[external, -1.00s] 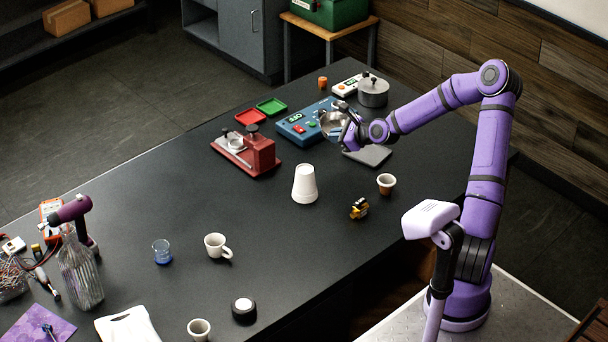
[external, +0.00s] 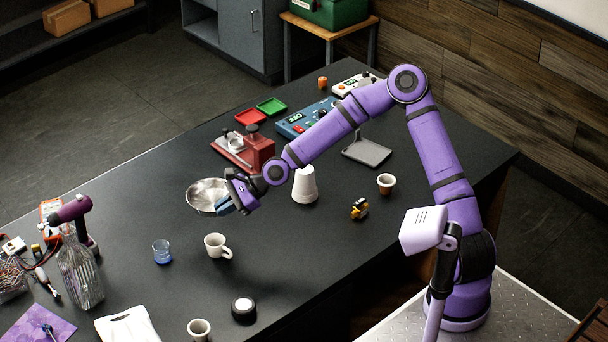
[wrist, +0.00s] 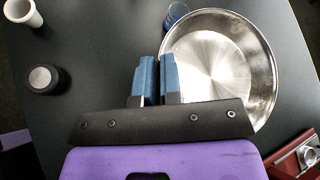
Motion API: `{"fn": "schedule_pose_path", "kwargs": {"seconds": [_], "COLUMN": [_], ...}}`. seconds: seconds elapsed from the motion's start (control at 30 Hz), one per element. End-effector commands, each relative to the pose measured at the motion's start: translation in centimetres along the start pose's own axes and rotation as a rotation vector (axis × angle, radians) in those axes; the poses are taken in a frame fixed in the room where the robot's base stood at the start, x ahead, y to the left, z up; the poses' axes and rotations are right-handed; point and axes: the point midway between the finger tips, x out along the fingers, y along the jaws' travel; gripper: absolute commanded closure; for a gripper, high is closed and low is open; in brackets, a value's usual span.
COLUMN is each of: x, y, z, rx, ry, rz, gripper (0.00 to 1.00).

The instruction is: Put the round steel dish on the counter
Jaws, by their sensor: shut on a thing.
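The round steel dish (external: 205,194) is at the end of my arm, over the open middle-left part of the black counter (external: 165,210). My gripper (external: 228,205) is shut on the dish's near right rim. In the wrist view the blue-padded fingers (wrist: 157,78) are close together at the left rim of the dish (wrist: 222,70). The dish looks empty and roughly level. I cannot tell how far its bottom is from the counter.
A white mug (external: 216,246) and a blue glass (external: 162,251) stand in front of the dish. A red machine (external: 258,150) is behind. Counter left of the dish is clear.

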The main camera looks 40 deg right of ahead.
Motion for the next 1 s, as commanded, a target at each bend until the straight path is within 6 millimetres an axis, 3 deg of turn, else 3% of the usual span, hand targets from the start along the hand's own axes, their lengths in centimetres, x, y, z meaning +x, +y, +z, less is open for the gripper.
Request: {"fn": "schedule_pose_path", "kwargs": {"seconds": [0.1,0.23,0.6,0.8,1.0], "x": [3.0,5.4,8.4,10.0,10.8], "y": [3.7,7.4,13.6,14.3,14.8], "z": [3.6,6.7,11.3,8.3,7.1], "rx": [-0.057,-0.108,-0.189,-0.183,-0.185], "ry": [-0.029,-0.052,-0.088,-0.085,-0.086], "rz": [0.087,0.168,0.293,0.287,0.286], "gripper": [1.0,1.0,1.0,1.0,1.0]}}
